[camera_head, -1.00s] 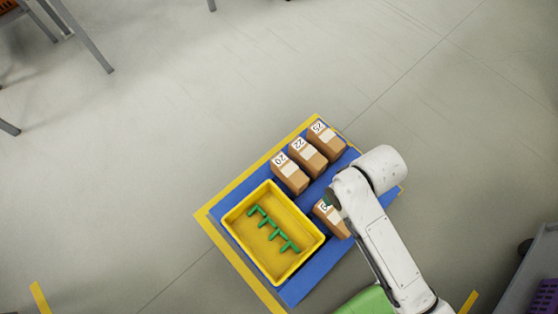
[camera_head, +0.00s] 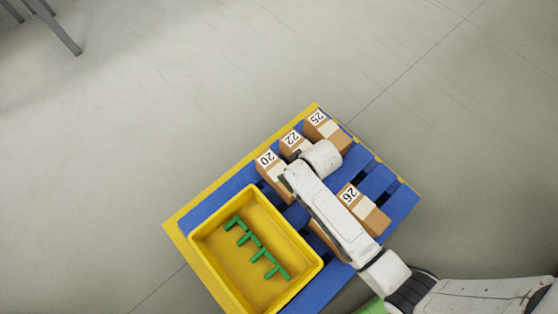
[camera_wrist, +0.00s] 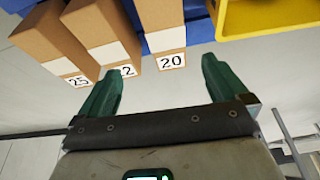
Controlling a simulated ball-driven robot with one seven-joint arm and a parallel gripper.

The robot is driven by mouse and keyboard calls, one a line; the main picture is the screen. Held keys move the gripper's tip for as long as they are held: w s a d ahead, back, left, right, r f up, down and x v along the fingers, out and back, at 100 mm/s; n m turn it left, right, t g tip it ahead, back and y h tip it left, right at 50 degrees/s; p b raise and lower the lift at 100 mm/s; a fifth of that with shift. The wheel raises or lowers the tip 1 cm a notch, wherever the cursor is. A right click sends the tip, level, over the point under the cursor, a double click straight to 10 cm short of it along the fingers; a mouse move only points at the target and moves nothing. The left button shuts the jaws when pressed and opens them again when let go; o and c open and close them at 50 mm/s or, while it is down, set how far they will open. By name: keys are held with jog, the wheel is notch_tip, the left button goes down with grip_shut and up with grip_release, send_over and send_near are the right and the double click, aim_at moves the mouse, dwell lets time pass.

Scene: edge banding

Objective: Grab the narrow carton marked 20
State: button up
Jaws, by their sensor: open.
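The carton marked 20 (camera_head: 268,172) is a narrow brown box with a white label and pale tape. It stands on the blue pallet (camera_head: 400,207), left in a row of three, next to the yellow bin. My arm's white end lies over its right side in the head view and hides my fingers there. In the wrist view my gripper (camera_wrist: 160,72) is open and empty, with green fingers spread. Carton 20 (camera_wrist: 158,14) shows ahead, between the fingertips in the picture and apart from them. The left finger partly covers the label of carton 22 (camera_wrist: 98,22).
Carton 22 (camera_head: 291,141) and carton 25 (camera_head: 324,126) stand to the right of carton 20. Carton 26 (camera_head: 370,213) is nearer me, beside my arm. The yellow bin (camera_head: 198,246) holds a green pronged part (camera_head: 257,247).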

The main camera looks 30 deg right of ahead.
jog(key=b, duration=0.5)
send_near(278, 173)
jog(key=f, duration=0.3)
jog(key=shift+w+d+f+n+t, duration=0.1)
jog(key=shift+d+n+t, duration=0.2)
jog(key=shift+d, duration=0.1)
jog(key=b+x, duration=0.2)
jog(key=x, duration=0.2)
jog(key=shift+w+f, duration=0.15)
jog(key=shift+f, duration=0.15)
jog(key=b+x, duration=0.3)
jog(key=x, duration=0.2)
jog(key=shift+w+a+f+b, duration=0.2)
jog(key=shift+w+f+b, duration=0.1)
jog(key=shift+b, duration=0.1)
jog(key=shift+c, duration=0.2)
jog(key=shift+r, duration=0.1)
jog(key=c, duration=1.1)
